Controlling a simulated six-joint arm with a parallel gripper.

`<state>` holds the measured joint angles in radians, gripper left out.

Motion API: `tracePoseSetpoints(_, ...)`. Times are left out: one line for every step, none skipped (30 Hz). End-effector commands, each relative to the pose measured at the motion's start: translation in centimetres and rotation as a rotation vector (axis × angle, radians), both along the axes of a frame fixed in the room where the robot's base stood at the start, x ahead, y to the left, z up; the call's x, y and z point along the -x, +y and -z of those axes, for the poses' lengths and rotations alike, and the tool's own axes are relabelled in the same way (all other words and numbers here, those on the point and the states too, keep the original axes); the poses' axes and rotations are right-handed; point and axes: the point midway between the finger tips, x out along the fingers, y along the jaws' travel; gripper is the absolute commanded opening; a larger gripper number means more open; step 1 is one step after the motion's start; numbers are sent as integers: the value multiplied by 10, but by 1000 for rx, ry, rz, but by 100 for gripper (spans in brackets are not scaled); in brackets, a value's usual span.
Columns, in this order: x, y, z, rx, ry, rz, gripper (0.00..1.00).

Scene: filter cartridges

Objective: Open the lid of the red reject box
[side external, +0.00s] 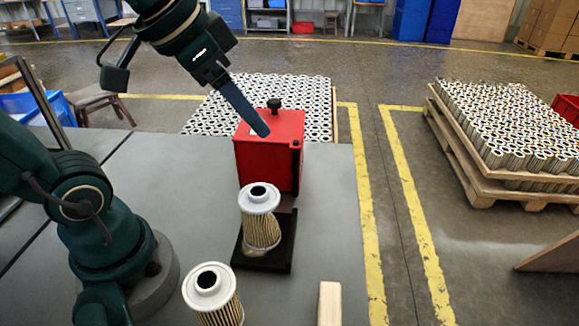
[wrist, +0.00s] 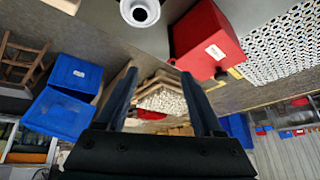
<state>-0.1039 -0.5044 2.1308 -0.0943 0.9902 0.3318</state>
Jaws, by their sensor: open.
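The red reject box (side external: 268,165) stands on the grey table in the side view, its lid (side external: 284,122) down on top with a black knob (side external: 274,103). In the wrist view the red box (wrist: 204,42) is at the upper right, with a white label; the knob does not show there. My gripper (side external: 262,131) points down to the right, its fingers overlapping the box's top in the side view; contact cannot be told. In the wrist view my gripper (wrist: 159,72) has its fingers apart with nothing held between them.
A filter cartridge (side external: 260,228) stands on a black base (side external: 278,256) in front of the box. Another cartridge (side external: 213,292) and a wooden block (side external: 329,303) are at the table's near edge. Grey table between my arm and the box is clear.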

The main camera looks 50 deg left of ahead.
Motion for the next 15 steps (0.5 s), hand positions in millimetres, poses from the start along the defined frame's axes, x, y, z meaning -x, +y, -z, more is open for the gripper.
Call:
tracePoseSetpoints(-16, 8, -6, -4, 8, -3, 68)
tracePoseSetpoints(-25, 13, -10, -6, 11, -3, 68)
tracePoseSetpoints(-37, 20, -13, -7, 17, -4, 68)
tracePoseSetpoints(-46, 26, -15, -9, 21, -6, 68)
tracePoseSetpoints(-55, 33, -17, -10, 26, -10, 68)
tracePoseSetpoints(-67, 42, -18, -7, 33, -16, 68)
tracePoseSetpoints(-75, 50, -18, -7, 39, -21, 68)
tracePoseSetpoints(-83, 58, -17, -5, 45, -29, 68)
tracePoseSetpoints(-92, 69, -15, 0, 52, -42, 68)
tracePoseSetpoints(-98, 78, -13, 4, 60, -51, 68)
tracePoseSetpoints(-104, 86, -10, 9, 67, -63, 68)
tracePoseSetpoints(-109, 96, -6, 16, 76, -80, 68)
tracePoseSetpoints(-113, 103, -3, 23, 83, -93, 68)
tracePoseSetpoints(-116, 109, 0, 29, 90, -109, 68)
tracePoseSetpoints(-119, 117, 5, 38, 99, -128, 68)
